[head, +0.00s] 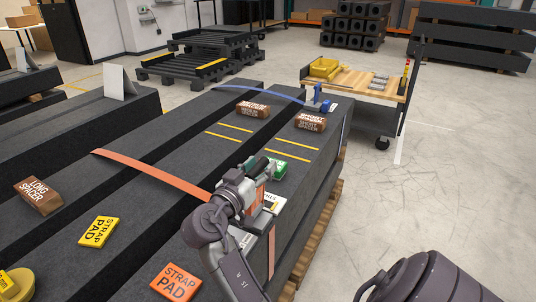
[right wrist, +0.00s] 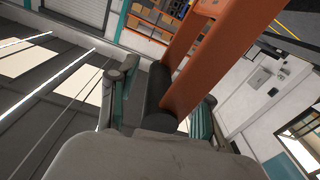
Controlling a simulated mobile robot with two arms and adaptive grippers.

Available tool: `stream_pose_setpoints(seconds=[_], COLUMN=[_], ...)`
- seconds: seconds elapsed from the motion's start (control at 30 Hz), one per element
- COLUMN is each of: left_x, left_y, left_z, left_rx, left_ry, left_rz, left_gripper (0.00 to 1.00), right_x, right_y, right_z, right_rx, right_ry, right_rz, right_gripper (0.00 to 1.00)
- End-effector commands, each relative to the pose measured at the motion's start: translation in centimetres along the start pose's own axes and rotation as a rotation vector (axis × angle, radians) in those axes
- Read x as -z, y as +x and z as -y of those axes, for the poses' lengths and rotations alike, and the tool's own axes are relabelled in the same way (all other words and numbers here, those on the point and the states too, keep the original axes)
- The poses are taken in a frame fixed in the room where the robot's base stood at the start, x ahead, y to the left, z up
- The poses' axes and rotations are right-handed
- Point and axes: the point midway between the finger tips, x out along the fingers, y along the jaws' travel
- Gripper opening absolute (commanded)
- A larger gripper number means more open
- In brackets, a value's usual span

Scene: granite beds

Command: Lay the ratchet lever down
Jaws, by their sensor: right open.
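The orange ratchet lever (right wrist: 205,62) rises upright in the right wrist view, with a dark round grip bar (right wrist: 157,98) at its near end. In the head view only a bit of orange (head: 261,193) shows beside my right gripper (head: 266,170), at the end of the orange strap (head: 150,171). My right gripper is open, its teal-padded fingers on either side of the grip bar. I cannot tell whether they touch it. The ratchet's base is mostly hidden by the gripper and wrist. My left gripper is not in view.
A blue ratchet (head: 318,96) sits on the blue strap farther along the granite. Brown short spacers (head: 311,122), a long spacer (head: 38,195), a yellow strap pad (head: 99,232) and an orange strap pad (head: 175,283) lie on the slabs. A cart (head: 345,84) stands beyond; floor at right is clear.

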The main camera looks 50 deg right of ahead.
Motion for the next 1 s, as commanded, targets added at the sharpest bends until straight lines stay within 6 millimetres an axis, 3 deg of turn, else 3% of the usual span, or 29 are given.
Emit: stream_pose_setpoints(seconds=[0.37,0.4,0.7,1.0], left_x=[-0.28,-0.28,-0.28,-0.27], left_y=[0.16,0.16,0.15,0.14], left_z=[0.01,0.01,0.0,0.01], left_rx=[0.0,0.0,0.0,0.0], left_ry=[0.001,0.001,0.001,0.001], left_rz=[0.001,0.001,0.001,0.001], left_gripper=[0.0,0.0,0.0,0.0], right_x=[-0.05,-0.05,-0.05,-0.03], right_y=[-0.26,-0.26,-0.23,-0.2], right_z=[-0.07,-0.07,-0.07,-0.06], right_rx=[-0.001,-0.001,-0.002,-0.002], right_ry=[0.0,-0.001,-0.001,-0.002], right_rz=[0.001,0.001,0.001,0.0], right_gripper=[0.5,0.48,0.0,0.0])
